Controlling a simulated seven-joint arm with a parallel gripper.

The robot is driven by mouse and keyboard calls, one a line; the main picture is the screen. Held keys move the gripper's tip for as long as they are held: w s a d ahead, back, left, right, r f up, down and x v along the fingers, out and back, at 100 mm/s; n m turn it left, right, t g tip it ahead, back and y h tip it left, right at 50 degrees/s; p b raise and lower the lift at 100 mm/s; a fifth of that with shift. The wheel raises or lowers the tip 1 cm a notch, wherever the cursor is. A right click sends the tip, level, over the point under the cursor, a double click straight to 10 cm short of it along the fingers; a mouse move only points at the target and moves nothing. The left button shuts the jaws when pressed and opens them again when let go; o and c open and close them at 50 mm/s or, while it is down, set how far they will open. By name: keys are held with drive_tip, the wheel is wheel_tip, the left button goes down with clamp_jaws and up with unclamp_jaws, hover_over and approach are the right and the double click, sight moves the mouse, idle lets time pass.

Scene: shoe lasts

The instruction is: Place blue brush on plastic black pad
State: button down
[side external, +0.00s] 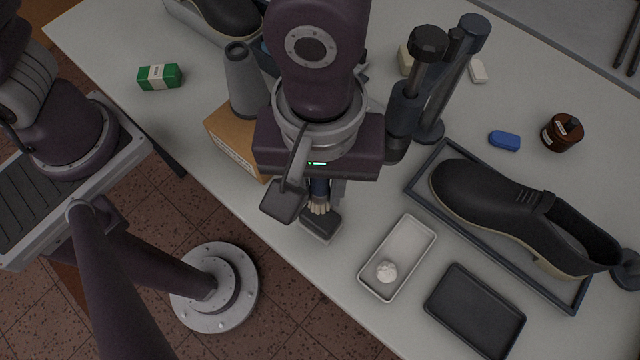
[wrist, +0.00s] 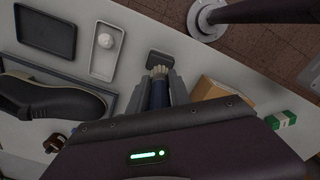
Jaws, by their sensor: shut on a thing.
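The blue brush (side external: 319,207) has a dark blue handle and pale bristles. My gripper (side external: 319,190) is shut on its handle, with the bristles pointing out past the fingertips. The wrist view also shows the brush (wrist: 159,94) between the two fingers of my gripper (wrist: 160,84). The bristles overlap a small black-topped block with a pale side (side external: 321,224) at the table's front edge; I cannot tell whether they touch. A flat black plastic pad with a raised rim (side external: 475,311) lies empty at the front right, well away from my gripper. It also shows in the wrist view (wrist: 46,29).
A white tray (side external: 372,287) holding a small white ball lies between my gripper and the black pad. A black shoe (side external: 510,208) lies in a dark tray behind them. Dark posts (side external: 440,100) stand right of my arm, and a cardboard box (side external: 232,143) is on the left.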

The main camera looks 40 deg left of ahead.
sight(320, 203)
drive_tip(key=shift+f, duration=2.35)
drive_tip(key=shift+f, duration=0.1)
drive_tip(key=c, duration=1.2)
unclamp_jaws()
wheel_tip(320, 203, up, 12)
drive_tip(key=shift+r, duration=0.15)
drive_tip(key=w+a+r+m+t+h, duration=0.1)
drive_tip(key=w+a+r, duration=0.15)
drive_tip(key=a, duration=0.35)
drive_tip(key=w+a+r+m+t, duration=0.1)
drive_tip(key=w+a+r, duration=0.1)
drive_tip(key=a+r, duration=0.25)
drive_tip(key=s+a+m+t, duration=0.1)
drive_tip(key=s+a, duration=0.1)
drive_tip(key=a, duration=0.3)
drive_tip(key=s+a+m+t, duration=0.1)
drive_tip(key=s+a+m, duration=0.1)
drive_tip(key=a, duration=0.4)
drive_tip(key=s+a+m+t+y, duration=0.1)
drive_tip(key=s+a+m, duration=0.1)
drive_tip(key=a, duration=0.4)
drive_tip(key=shift+s+r+t, duration=0.15)
drive_tip(key=shift+r+t, duration=0.15)
drive_tip(key=shift+r, duration=0.1)
